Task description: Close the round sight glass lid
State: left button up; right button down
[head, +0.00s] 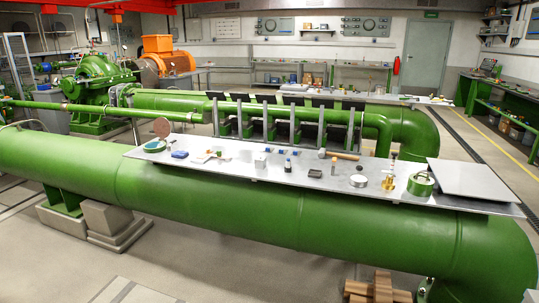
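A low round green-rimmed housing (155,147) sits at the far left end of the grey plate on the large green pipe. A round brownish disc (162,127), which looks like the sight glass lid, stands raised and nearly upright at the housing's back edge. The lid is open; the hinge is too small to make out. Neither of my grippers is in view.
The grey plate (260,182) holds several small items, including a blue block (180,154), a hammer (338,154), a brass fitting (388,182) and a green round part (420,185). A flat grey panel (472,180) lies at the right end.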

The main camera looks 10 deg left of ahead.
aim_at(162, 126)
jog(key=i+j+u, duration=0.1)
jog(key=i+u, duration=0.6)
jog(key=i+l+u, duration=0.1)
jog(key=i+u, duration=0.25)
jog(key=k, duration=0.1)
